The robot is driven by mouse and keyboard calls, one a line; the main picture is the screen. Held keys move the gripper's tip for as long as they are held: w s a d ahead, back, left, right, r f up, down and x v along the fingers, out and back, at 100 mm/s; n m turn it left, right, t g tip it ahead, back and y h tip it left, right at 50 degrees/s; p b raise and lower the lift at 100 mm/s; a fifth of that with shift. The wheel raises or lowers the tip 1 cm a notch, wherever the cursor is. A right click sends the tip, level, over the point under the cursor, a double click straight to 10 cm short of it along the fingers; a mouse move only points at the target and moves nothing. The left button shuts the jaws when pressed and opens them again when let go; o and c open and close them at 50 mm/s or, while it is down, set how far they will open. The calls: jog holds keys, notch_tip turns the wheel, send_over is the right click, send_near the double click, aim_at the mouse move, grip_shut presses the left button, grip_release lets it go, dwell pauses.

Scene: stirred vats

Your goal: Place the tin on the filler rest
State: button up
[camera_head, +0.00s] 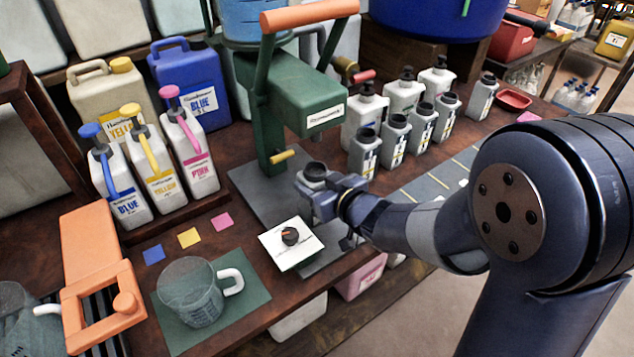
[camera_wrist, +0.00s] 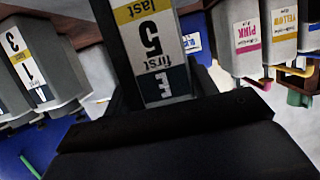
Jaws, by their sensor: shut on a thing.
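In the wrist view the tin (camera_wrist: 152,45) shows a white label with a yellow band, the number 5 and "first" and "last", between my dark fingers (camera_wrist: 155,100). The dark grey plate (camera_head: 254,190) under the filler looks like the filler rest. The tin is over or beside its right part; I cannot tell whether it touches. My gripper hides the tin's lower part in the head view.
Several grey tins (camera_head: 397,135) and pump bottles (camera_head: 403,95) stand behind to the right. A glass jug (camera_head: 190,292) stands front left; blue, yellow and pink bottles (camera_head: 190,150) stand left. The orange filler handle (camera_head: 310,15) rises above.

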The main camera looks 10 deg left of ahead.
jog(key=o, duration=1)
jog(key=shift+r, duration=0.15)
jog(key=shift+p+v, duration=1.4)
jog(key=shift+v, duration=4.6)
